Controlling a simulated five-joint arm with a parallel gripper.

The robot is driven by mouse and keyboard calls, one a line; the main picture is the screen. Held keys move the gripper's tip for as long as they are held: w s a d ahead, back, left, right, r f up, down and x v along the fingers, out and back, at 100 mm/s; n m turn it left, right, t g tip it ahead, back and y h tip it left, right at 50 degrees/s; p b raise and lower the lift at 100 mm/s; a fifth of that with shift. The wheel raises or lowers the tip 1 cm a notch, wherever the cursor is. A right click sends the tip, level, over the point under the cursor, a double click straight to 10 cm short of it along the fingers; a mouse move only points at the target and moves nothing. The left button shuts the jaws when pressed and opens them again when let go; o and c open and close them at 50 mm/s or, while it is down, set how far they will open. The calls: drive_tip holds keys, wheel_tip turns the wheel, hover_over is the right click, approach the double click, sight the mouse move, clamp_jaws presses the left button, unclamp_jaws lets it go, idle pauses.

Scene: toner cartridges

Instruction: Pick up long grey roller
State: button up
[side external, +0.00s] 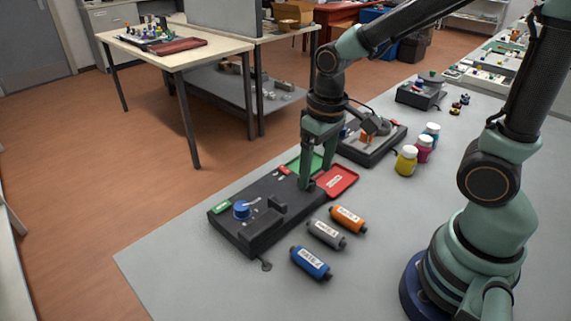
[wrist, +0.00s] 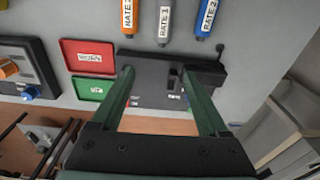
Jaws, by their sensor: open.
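The grey roller (side external: 326,234) is a cylinder with a white label and dark ends. It lies on the grey table between an orange roller (side external: 348,219) and a blue roller (side external: 311,262). In the wrist view, the grey roller (wrist: 164,22) is at the top, beyond the fingertips and partly cut off by the frame edge. My gripper (side external: 316,180) is open and points down over the dark device, near its red and green trays. It is apart from the grey roller, and nothing shows between its fingers (wrist: 157,72).
The dark device (side external: 262,238) with a blue knob stands beside the rollers. A red tray (side external: 343,181) and a green tray (side external: 303,166) adjoin it. Yellow (side external: 405,161), magenta (side external: 424,149) and cyan (side external: 432,132) bottles stand behind. Table around the rollers' near side is clear.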

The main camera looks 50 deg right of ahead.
sight(312, 222)
drive_tip(key=shift+g, duration=0.4)
drive_tip(key=shift+a+f, duration=0.2)
drive_tip(key=shift+f, duration=6.95)
drive_tip(key=shift+c, duration=0.3)
clamp_jaws()
drive_tip(key=shift+r, duration=0.15)
